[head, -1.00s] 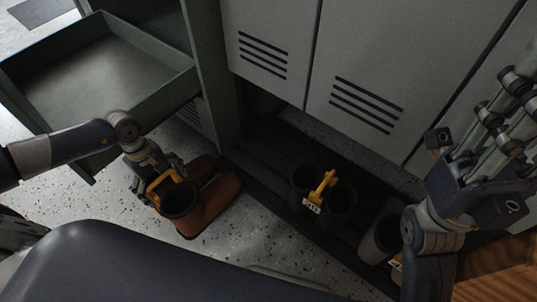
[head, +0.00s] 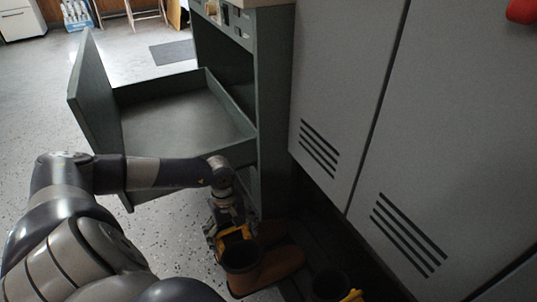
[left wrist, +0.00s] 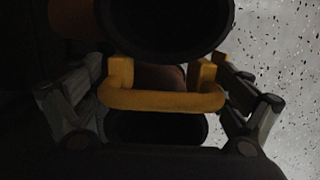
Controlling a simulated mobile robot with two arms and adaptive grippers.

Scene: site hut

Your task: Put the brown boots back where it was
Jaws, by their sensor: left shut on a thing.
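The brown boots (head: 276,268) are in the lower middle of the head view, in front of the green cabinet's corner. They have dark openings and a yellow clip (head: 235,236) at the top. My left gripper (head: 229,232) is shut on that clip. The left wrist view shows the yellow clip (left wrist: 160,99) between my two fingers, with a dark boot opening (left wrist: 165,25) on either side of it. I cannot tell whether the soles touch the floor. My right gripper is out of view.
A green drawer (head: 180,120) stands open above my left forearm. Grey lockers (head: 430,130) with vents fill the right. Another dark boot (head: 328,284) with a yellow clip (head: 352,295) stands at the bottom edge, below the lockers. Speckled floor (head: 165,235) is open at left.

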